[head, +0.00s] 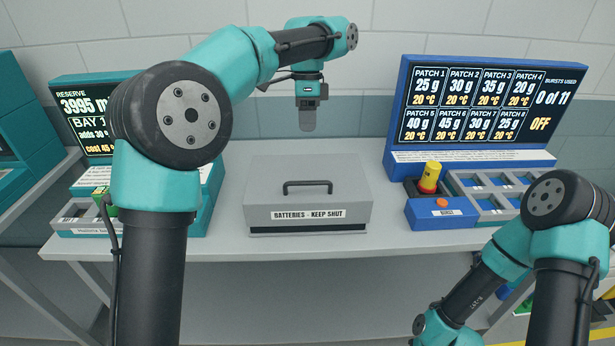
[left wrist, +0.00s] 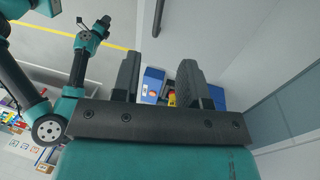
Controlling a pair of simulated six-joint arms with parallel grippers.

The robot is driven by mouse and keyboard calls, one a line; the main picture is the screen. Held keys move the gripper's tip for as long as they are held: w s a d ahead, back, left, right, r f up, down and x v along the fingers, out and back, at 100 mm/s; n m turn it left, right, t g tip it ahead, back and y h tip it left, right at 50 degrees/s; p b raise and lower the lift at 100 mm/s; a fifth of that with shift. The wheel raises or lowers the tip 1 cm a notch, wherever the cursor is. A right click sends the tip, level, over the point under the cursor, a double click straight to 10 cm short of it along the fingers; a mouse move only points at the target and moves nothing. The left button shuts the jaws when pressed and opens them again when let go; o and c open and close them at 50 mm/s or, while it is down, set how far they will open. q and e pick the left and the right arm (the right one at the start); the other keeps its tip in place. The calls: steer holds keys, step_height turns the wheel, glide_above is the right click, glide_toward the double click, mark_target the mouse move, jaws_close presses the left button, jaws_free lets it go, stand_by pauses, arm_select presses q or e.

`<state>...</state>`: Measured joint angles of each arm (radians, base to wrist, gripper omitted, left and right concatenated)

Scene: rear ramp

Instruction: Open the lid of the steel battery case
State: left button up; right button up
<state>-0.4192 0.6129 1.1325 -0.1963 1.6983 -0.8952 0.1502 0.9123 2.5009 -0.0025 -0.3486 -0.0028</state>
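The grey steel battery case (head: 307,203) sits on the middle of the bench in the head view, with its lid shut. A dark bar handle (head: 307,184) stands on the lid, and the front label reads "BATTERIES - KEEP SHUT". My left gripper (head: 307,124) hangs above and behind the handle, apart from it. In the left wrist view my left gripper's two fingers (left wrist: 159,82) stand wide apart with nothing held between them. The case is not clearly seen there. My right arm reaches down at the lower right of the head view; its fingers cannot be made out.
Right of the case stand a blue patch display (head: 475,105), a yellow-capped cylinder (head: 429,177), a blue button box (head: 442,213) and a grey tray (head: 490,190). A teal reserve display (head: 85,115) is at the left, partly behind my left arm. A wall is behind the bench.

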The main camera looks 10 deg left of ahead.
arm_select(q)
steer(key=s+f, duration=0.1)
steer(key=f, duration=0.4)
steer(key=s+f, duration=0.1)
steer(key=f, duration=0.4)
steer(key=s+f, duration=0.1)
steer(key=f, duration=0.3)
steer(key=shift+d+f, duration=0.3)
steer(key=shift+f, duration=0.1)
jaws_close()
